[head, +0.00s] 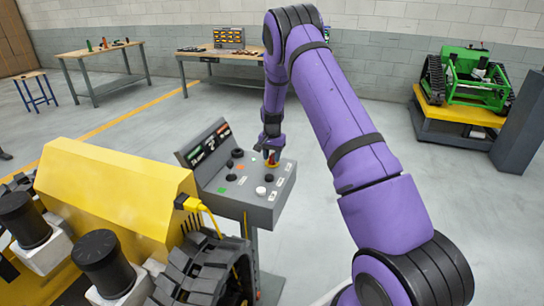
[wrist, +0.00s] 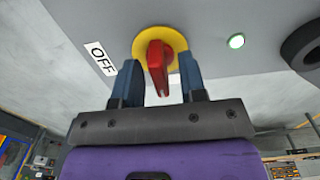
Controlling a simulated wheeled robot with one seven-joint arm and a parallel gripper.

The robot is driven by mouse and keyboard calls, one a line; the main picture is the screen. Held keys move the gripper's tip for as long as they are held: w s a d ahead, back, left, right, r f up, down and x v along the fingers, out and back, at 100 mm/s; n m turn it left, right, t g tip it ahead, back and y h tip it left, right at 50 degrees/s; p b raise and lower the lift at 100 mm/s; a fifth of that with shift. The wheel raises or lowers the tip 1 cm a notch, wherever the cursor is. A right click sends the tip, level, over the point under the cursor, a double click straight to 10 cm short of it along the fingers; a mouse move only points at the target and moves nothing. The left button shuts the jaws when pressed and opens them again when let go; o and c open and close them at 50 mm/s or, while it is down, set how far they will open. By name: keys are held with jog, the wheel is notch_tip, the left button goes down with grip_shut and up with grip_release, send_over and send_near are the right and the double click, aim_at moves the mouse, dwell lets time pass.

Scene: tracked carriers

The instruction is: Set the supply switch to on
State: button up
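The supply switch (wrist: 157,62) is a red rotary handle on a round yellow plate, set in a grey panel. Its handle points down in the wrist view, and a white OFF label (wrist: 100,58) lies to its left. In the head view the red switch (head: 271,162) shows near the panel's far edge. My gripper (wrist: 158,82) is open, with one blue finger on each side of the red handle and a visible gap to both. In the head view my gripper (head: 268,150) is right at the switch. No ON label is visible.
The grey control console (head: 262,205) carries several black knobs, a white button (head: 261,191) and an upright display (head: 207,145). A small lit lamp (wrist: 236,41) is beside the switch. A yellow tracked carrier (head: 115,190) stands at left; a green one (head: 468,80) stands on a platform at right.

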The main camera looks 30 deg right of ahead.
aim_at(272, 154)
notch_tip(272, 154, up, 11)
dwell(0.5)
jog(key=shift+f, duration=0.15)
